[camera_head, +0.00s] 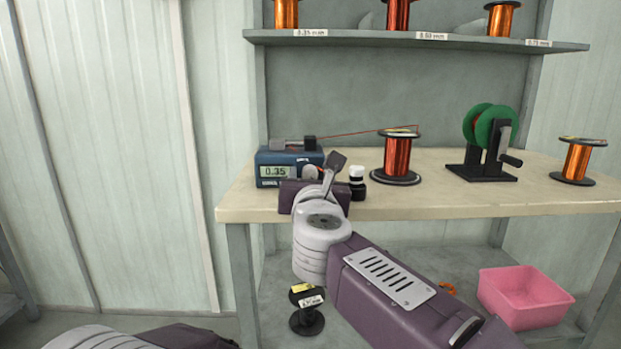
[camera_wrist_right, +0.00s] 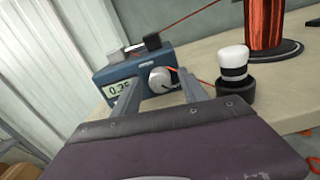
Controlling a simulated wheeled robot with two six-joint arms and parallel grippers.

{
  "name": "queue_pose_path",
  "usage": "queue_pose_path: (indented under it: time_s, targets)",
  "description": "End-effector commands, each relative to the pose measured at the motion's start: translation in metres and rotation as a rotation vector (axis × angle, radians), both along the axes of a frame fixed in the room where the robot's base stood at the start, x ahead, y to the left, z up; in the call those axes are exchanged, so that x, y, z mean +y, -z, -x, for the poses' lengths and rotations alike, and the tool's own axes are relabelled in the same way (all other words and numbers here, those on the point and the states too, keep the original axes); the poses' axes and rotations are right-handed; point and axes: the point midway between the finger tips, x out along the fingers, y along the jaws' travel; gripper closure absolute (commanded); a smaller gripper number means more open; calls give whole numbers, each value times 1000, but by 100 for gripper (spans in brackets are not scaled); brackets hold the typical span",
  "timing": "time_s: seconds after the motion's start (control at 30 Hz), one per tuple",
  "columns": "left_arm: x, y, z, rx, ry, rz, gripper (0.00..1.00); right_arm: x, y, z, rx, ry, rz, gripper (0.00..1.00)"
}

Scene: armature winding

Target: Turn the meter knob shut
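The blue meter (camera_head: 275,158) sits on the left end of the bench, its display reading 0.35. Its round grey knob (camera_head: 309,172) is on the right of the front face, and it also shows in the right wrist view (camera_wrist_right: 160,79). My right gripper (camera_head: 324,174) is at the meter's front. In the right wrist view its two fingers (camera_wrist_right: 162,84) are spread, with the knob seen between their tips. I cannot tell whether either finger touches the knob. My left arm shows only at the bottom left; its gripper is out of view.
A white-capped black bottle (camera_head: 357,182) stands just right of the gripper. A copper spool (camera_head: 397,157) feeds a wire across to the meter's top. A green winder (camera_head: 490,137) and another spool (camera_head: 578,160) stand farther right. A pink bin (camera_head: 525,296) is below the bench.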

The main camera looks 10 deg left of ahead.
Motion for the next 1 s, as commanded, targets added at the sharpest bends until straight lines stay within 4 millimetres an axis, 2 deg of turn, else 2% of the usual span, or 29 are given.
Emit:
queue_pose_path:
  time_s: [0.17,0.4,0.53,0.67,1.0]
  targets:
    - [0,1,0,0,0,0,50,-3,-1,13,-1,-2,-1,49]
    - [0,-2,0,0,0,0,50,-18,-2,62,0,-4,0,49]
    - [0,-5,0,0,0,0,50,-24,-2,80,0,-2,-1,49]
    - [0,-5,0,0,0,0,50,-27,-1,87,0,-2,0,49]
    - [0,-5,0,0,0,0,50,-27,0,87,0,0,0,49]
